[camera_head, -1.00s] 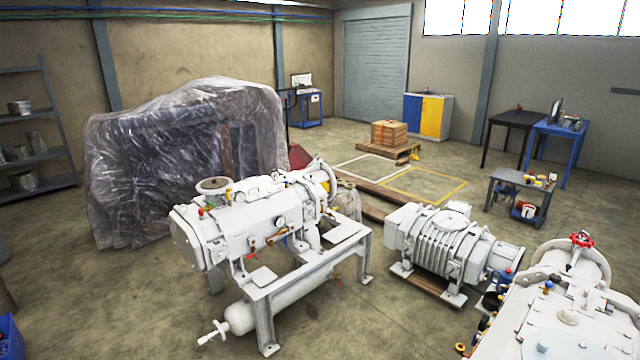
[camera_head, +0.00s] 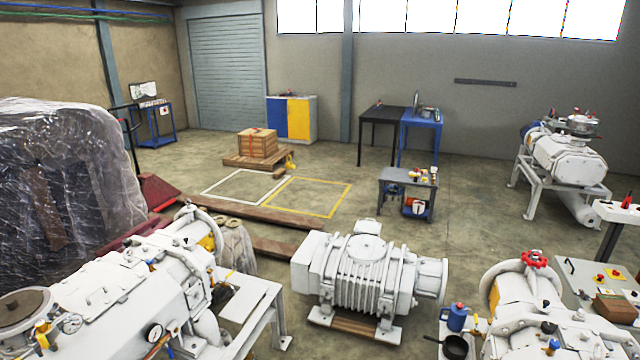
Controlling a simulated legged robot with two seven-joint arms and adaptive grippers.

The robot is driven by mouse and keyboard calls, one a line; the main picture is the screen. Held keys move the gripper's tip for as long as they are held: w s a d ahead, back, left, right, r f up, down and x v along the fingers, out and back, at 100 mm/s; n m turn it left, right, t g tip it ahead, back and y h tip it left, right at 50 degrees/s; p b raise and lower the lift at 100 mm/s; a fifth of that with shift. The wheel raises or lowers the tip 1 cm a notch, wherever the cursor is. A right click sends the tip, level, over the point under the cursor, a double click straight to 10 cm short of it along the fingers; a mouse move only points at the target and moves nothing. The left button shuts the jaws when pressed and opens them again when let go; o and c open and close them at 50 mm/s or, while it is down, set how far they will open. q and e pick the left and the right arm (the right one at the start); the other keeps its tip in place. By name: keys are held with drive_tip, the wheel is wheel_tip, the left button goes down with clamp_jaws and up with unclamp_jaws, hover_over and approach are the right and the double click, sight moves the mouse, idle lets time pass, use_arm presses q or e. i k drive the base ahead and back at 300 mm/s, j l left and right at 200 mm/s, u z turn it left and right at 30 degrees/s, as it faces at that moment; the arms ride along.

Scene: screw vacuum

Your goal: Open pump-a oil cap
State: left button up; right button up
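Several white vacuum pumps stand in the hall, and no label shows which is pump-a. One pump (camera_head: 125,285) is at the lower left on a metal frame, with gauges and small valves on top. A finned pump (camera_head: 365,275) sits on the floor in the lower middle. A third pump (camera_head: 528,315) is at the lower right, with a red handwheel (camera_head: 535,259) on top. A fourth pump (camera_head: 570,158) stands on a frame at the far right. I cannot make out an oil cap for certain. Neither of my grippers is in view.
A plastic-wrapped load (camera_head: 60,180) blocks the left side. A crate (camera_head: 258,143) on a pallet, a small cart (camera_head: 407,190) and a blue table (camera_head: 420,130) stand farther back. A grey worktop (camera_head: 577,275) is at the right. Open floor lies beyond the finned pump.

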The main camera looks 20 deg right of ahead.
sight(544, 306)
drive_tip(key=i+z, duration=0.25)
drive_tip(key=z, duration=0.15)
drive_tip(key=i+z, duration=0.25)
drive_tip(key=z, duration=0.15)
drive_tip(key=i+z, duration=0.25)
drive_tip(key=z, duration=0.15)
drive_tip(key=i+j+z, duration=0.2)
drive_tip(key=z, duration=0.25)
drive_tip(key=i+j+z, duration=0.2)
drive_tip(key=z, duration=0.2)
